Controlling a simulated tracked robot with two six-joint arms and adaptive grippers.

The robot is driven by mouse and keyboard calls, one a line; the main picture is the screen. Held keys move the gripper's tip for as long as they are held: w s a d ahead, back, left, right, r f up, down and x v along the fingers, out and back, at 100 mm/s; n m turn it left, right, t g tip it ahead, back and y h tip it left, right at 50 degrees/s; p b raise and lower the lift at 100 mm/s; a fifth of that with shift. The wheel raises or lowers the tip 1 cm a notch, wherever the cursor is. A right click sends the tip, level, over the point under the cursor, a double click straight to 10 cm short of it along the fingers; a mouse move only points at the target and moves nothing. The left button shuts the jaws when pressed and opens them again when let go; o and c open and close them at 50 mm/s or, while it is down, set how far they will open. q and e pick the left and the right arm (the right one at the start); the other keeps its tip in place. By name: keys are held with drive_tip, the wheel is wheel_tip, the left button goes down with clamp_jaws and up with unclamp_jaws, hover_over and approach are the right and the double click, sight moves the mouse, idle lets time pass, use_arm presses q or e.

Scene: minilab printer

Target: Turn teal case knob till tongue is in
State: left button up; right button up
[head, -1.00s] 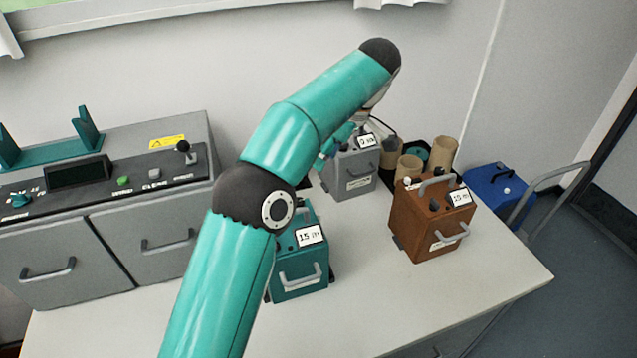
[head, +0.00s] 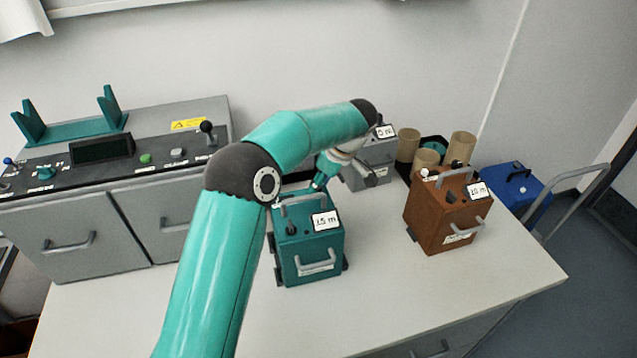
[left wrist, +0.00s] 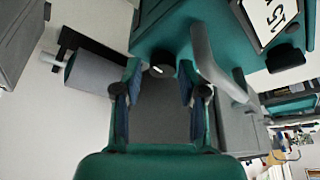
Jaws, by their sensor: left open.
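The teal case (head: 308,255) stands on the table with its label and front handle facing me. In the left wrist view its teal top (left wrist: 165,35) fills the upper middle. A dark round knob (left wrist: 162,70) with a white mark sits at the case's edge there, between the open fingers. My left gripper (head: 318,182) is over the case's far side, and its two spread fingers (left wrist: 158,88) show in the wrist view. Contact with the knob cannot be told. I cannot make out the tongue. The right gripper is not in view.
A brown case (head: 435,215) stands to the right and a grey case (head: 372,165) behind. Cardboard tubes (head: 460,148) and a blue case (head: 520,190) are beyond. The grey printer (head: 120,215) is at left. The table front (head: 400,300) is clear.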

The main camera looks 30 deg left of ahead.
use_arm(q)
drive_tip(key=shift+s+a+f, duration=0.2)
drive_tip(key=shift+a+f, duration=0.05)
drive_tip(key=shift+f, duration=0.05)
drive_tip(key=shift+w, duration=0.1)
clamp_jaws()
